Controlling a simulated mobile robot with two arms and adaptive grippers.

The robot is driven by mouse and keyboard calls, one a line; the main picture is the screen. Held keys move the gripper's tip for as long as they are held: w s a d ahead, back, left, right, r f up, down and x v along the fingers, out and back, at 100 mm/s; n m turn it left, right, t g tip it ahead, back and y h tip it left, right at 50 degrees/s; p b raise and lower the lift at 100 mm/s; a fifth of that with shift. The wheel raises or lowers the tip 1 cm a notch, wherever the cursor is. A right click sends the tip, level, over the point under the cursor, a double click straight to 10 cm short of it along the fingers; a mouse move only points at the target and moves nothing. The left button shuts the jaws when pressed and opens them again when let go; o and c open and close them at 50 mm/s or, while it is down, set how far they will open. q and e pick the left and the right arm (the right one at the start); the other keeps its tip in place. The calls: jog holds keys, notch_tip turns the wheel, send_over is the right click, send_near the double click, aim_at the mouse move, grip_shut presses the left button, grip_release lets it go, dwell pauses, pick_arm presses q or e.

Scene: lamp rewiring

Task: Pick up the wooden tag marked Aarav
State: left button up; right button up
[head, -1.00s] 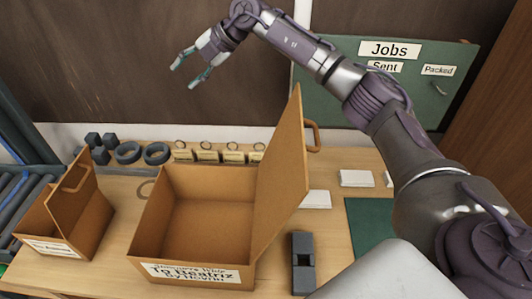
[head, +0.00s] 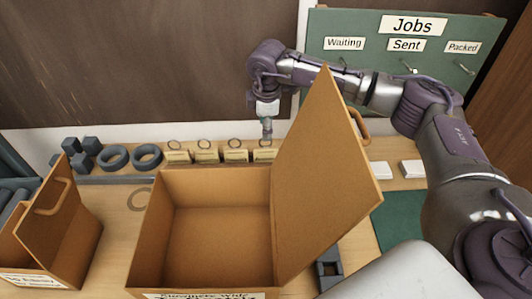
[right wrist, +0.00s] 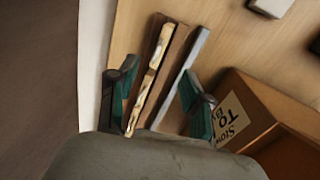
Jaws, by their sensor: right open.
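Several wooden tags with rings stand in a row at the back of the table: one at the left end (head: 178,157), two in the middle (head: 207,156) (head: 236,156), and one at the right end (head: 264,155). Their writing is too small to read, so I cannot tell which is Aarav's. My right gripper (head: 267,129) points down just above the right-end tag. In the right wrist view, its open fingers (right wrist: 158,98) straddle a pale, narrow strip (right wrist: 148,80), probably tag edges, in a brown rack. Nothing is visibly gripped. My left gripper is out of view.
A large open cardboard box (head: 160,230) stands in front of the tags, its raised flap (head: 325,170) close to my right arm. A smaller box (head: 75,235) is at left. Grey rings (head: 146,157) and blocks lie back left. A green Jobs board (head: 335,20) stands behind.

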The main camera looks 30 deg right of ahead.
aim_at(265, 148)
jog(key=f, duration=0.2)
jog(key=w+f+p, duration=0.1)
jog(key=f, duration=0.2)
jog(key=f+p, duration=0.1)
jog(key=f, duration=0.2)
jog(key=shift+w+d+f, duration=0.15)
jog(key=shift+w+d, duration=0.05)
jog(key=shift+d, duration=0.05)
jog(key=shift+w+f, duration=0.1)
jog(key=shift+f, duration=0.35)
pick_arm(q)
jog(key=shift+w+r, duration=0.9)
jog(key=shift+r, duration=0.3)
pick_arm(e)
jog(key=shift+c, duration=0.2)
jog(key=shift+r, duration=0.1)
grip_shut()
